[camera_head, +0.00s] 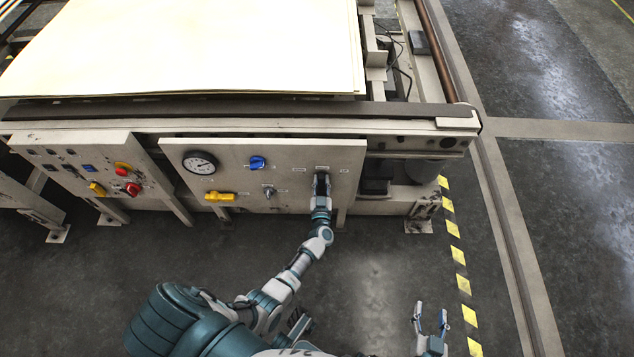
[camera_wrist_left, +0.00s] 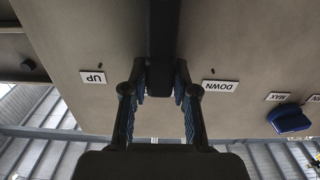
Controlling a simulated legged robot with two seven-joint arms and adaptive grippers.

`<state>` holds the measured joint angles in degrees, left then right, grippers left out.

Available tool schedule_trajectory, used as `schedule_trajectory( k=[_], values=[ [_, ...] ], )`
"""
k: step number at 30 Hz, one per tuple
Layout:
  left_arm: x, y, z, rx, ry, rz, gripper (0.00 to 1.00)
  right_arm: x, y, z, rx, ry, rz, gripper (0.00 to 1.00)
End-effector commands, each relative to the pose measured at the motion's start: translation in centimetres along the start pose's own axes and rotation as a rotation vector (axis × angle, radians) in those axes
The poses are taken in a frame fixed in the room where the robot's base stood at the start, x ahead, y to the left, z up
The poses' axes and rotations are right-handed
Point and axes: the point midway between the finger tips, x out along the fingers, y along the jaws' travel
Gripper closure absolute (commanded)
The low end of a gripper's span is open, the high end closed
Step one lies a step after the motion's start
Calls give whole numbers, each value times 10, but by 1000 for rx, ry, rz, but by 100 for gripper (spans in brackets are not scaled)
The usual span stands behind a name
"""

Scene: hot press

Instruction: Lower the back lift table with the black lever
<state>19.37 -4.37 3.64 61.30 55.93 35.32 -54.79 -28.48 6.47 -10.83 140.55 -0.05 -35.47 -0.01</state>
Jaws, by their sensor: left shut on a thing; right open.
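The black lever (camera_wrist_left: 163,40) runs down between the fingers of my left gripper (camera_wrist_left: 160,100) in the left wrist view. The fingers press on the lever from both sides near its end. In the head view my left gripper (camera_head: 321,187) is at the right part of the control panel (camera_head: 262,178) and mostly hides the lever. In the upside-down wrist view, an UP label (camera_wrist_left: 93,77) and a DOWN label (camera_wrist_left: 220,86) flank the lever. The lift table (camera_head: 240,111) carries pale sheets (camera_head: 190,45). My right gripper (camera_head: 430,319) is open and empty, low over the floor.
The panel also has a gauge (camera_head: 200,163), a blue knob (camera_head: 258,162), a yellow handle (camera_head: 220,197) and a small metal switch (camera_head: 268,191). A second panel (camera_head: 75,165) with buttons stands to the left. Floor (camera_head: 375,270) around my right gripper is clear.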

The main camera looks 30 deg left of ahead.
Motion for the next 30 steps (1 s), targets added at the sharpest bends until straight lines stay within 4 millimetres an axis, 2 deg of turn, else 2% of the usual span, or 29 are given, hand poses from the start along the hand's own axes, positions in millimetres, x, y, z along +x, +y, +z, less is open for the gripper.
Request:
schedule_trajectory(
  k=[15,16,18,19,30],
  values=[
    [-2,3,4,24,-7,2,100,0,1,7,-1,-42,3,47],
    [-3,3,4,24,-7,2,70,0,1,7,-1,-42,3,47],
    [-2,3,4,24,-7,2,52,0,1,7,0,-42,3,47],
    [-2,3,4,24,-7,2,47,0,1,7,0,-42,3,47],
    [-6,3,3,22,-4,2,47,-2,1,6,-1,-38,2,47]
  ],
)
